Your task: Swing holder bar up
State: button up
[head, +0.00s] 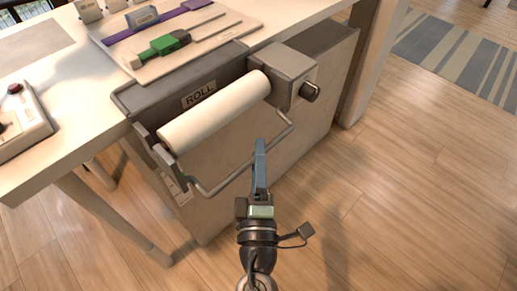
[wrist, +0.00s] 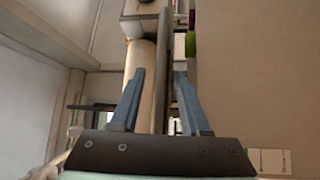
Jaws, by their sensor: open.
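The holder bar (head: 222,185) is a thin grey bent rod hanging low in front of the white roll (head: 215,112). My gripper (head: 260,146) is at the right part of the bar, its blue fingers overlapping it in the head view. In the wrist view my gripper (wrist: 160,74) is open. The dark bar (wrist: 164,45) runs lengthwise between the two fingers, with the pale roll (wrist: 141,85) to its left, partly behind the left finger. Whether a finger touches the bar is not clear.
The roll sits in a grey holder labelled ROLL (head: 200,94) on the table side, with a box and dark knob (head: 309,91) at its right end. A board (head: 240,27) with green and purple tools lies on the table above. Open wooden floor (head: 400,200) is at right.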

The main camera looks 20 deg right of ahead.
jog(key=shift+w+d, duration=0.2)
jog(key=shift+w, duration=0.15)
grip_shut()
jog(key=shift+r+p, duration=0.25)
jog(key=shift+p, duration=0.35)
